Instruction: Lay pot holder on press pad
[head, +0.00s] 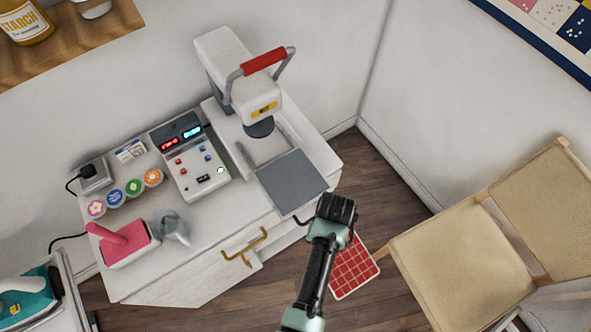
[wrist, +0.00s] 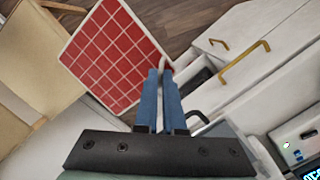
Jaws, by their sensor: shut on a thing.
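The pot holder (head: 354,272) is a red square with a white grid and a pale border. In the wrist view the pot holder (wrist: 110,50) hangs beside the blue fingers of my gripper (wrist: 163,74), which are closed together at its edge, near a small pale loop. In the head view my gripper (head: 338,208) is just off the front right corner of the press pad, and its fingertips are hidden. The press pad (head: 292,181) is a flat grey square, bare on top, in front of the white press (head: 238,72) with a red handle. The pot holder is clear of the pad, over the floor side.
A control box (head: 190,165) with lit displays stands left of the press on the white cabinet (head: 215,222). Brass handles (head: 243,247) stick out from the cabinet front. A beige chair (head: 460,260) stands to the right. Wooden floor (head: 385,180) shows between them.

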